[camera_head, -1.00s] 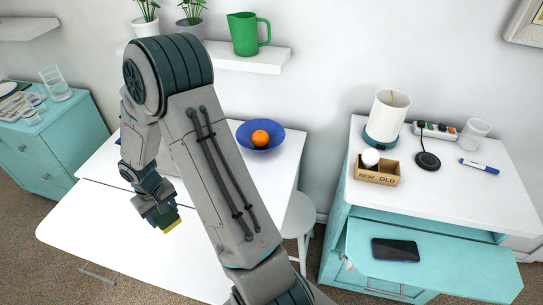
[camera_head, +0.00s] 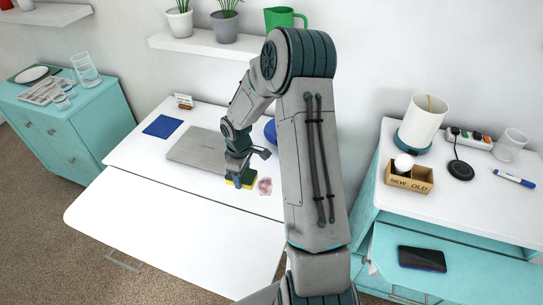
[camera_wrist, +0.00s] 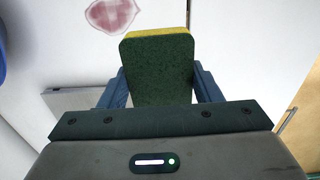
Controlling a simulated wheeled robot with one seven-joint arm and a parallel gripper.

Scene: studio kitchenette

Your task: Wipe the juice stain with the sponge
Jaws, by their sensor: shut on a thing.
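My gripper (camera_head: 239,172) is shut on the sponge (camera_head: 243,180), which is yellow with a dark green side. In the wrist view the sponge (camera_wrist: 158,68) stands between the two blue fingers of my gripper (camera_wrist: 160,85). The juice stain (camera_head: 265,186) is a pinkish-red patch on the white table, just right of the sponge in the head view. The stain (camera_wrist: 111,14) also shows at the top left of the wrist view, apart from the sponge. I cannot tell whether the sponge touches the table.
A blue bowl (camera_head: 270,130) is partly hidden behind my arm. The front of the white table (camera_head: 170,225) is clear. A teal cabinet (camera_head: 385,215) stands at the right.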

